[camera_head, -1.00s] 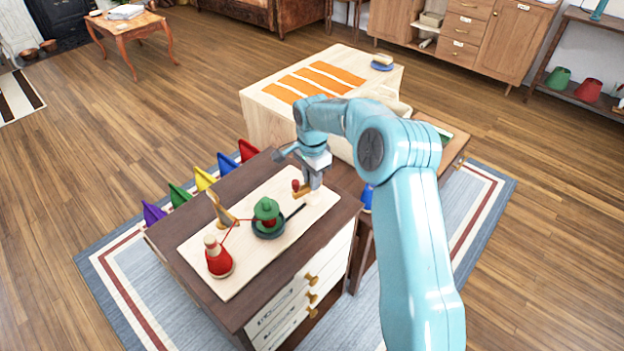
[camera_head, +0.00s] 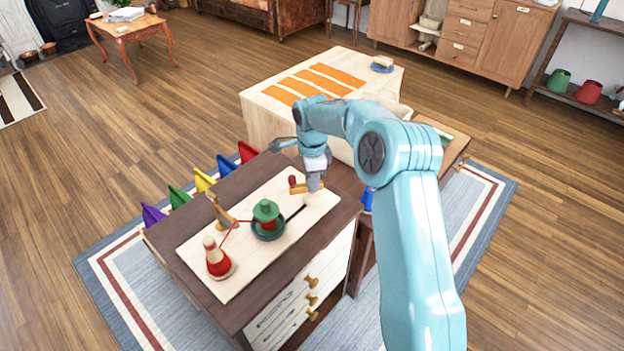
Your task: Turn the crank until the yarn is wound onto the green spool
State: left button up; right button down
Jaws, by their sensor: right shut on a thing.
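The green spool (camera_head: 266,212) stands upright in a dark round base on a pale board, with some red yarn visible low on it. A cone of red yarn (camera_head: 217,260) stands at the board's near left. A thin red strand runs from the cone by the wooden guide (camera_head: 221,211) to the spool. The crank (camera_head: 299,188), a wooden arm with a red knob, is at the board's far right. My right gripper (camera_head: 314,187) is shut on the crank; its fingers partly hide the contact. My left gripper is out of view.
The pale board (camera_head: 245,267) lies on a dark-topped cabinet (camera_head: 171,247) with drawers. Several coloured pointed pieces (camera_head: 203,180) line its far left edge. A pale wooden block (camera_head: 262,119) with orange strips stands behind. A dark bar (camera_head: 295,213) lies right of the spool.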

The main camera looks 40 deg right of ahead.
jog(key=shift+r, duration=0.15)
jog(key=c, duration=1)
grip_release()
jog(key=shift+c, duration=0.2)
notch_tip(320, 180, up, 16)
jog(key=p, duration=0.2)
jog(key=shift+s, duration=0.1)
